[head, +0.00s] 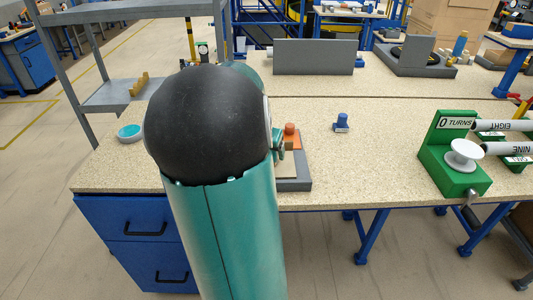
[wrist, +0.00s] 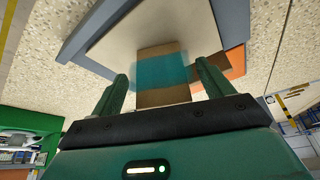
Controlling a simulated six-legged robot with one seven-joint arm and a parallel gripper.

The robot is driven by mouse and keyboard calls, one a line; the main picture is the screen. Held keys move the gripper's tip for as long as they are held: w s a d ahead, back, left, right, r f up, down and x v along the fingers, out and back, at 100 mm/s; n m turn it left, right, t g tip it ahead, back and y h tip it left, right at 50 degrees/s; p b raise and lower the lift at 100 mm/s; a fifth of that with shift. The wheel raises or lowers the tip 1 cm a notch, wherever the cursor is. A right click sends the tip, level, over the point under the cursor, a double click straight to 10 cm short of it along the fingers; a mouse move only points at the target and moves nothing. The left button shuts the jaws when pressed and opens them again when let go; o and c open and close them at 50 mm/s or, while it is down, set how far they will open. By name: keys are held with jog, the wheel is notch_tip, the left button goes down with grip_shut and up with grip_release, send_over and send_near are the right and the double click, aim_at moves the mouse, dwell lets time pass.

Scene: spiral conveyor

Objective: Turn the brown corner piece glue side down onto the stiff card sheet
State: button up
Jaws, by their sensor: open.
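The brown corner piece (wrist: 163,97) shows in the wrist view with a teal patch across its middle, on the side facing the camera. It lies over the pale stiff card sheet (wrist: 112,42); whether it touches the card is unclear. My gripper (wrist: 162,72) is open, one finger on each side of the piece, with a narrow gap at both sides. Only a sliver of the card (head: 286,170) shows there.
A grey-blue frame (wrist: 236,22) borders the card. An orange block (wrist: 236,60) stands close right of the gripper. In the head view, a blue knob (head: 341,122), a teal round dish (head: 130,132) and a green turn counter (head: 452,160) stand on the bench.

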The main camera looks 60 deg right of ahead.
jog(key=v, duration=1.1)
jog(key=shift+r, duration=0.25)
jog(key=shift+a, duration=0.1)
jog(key=w+a+n+t+y, duration=0.1)
jog(key=w+a+n, duration=0.2)
jog(key=a, duration=0.5)
jog(key=w+a+r+n+t+y, duration=0.1)
jog(key=w+a+n+t, duration=0.15)
jog(key=a, duration=0.45)
jog(key=w+a+n+y, duration=0.1)
jog(key=w+a+n, duration=0.2)
jog(key=a, duration=0.5)
jog(key=s+a+n+t, duration=0.1)
jog(key=a+n, duration=0.3)
jog(key=a, duration=0.5)
jog(key=s+a+f+n+y, duration=0.1)
jog(key=s+a+n, duration=0.2)
jog(key=a, duration=0.7)
jog(key=shift+a+f+n+t+y, duration=0.25)
jog(key=shift+f+n+t+y, duration=0.1)
jog(key=shift+n, duration=0.4)
jog(key=c, duration=0.9)
jog(key=shift+d, duration=0.25)
jog(key=shift+c, duration=0.2)
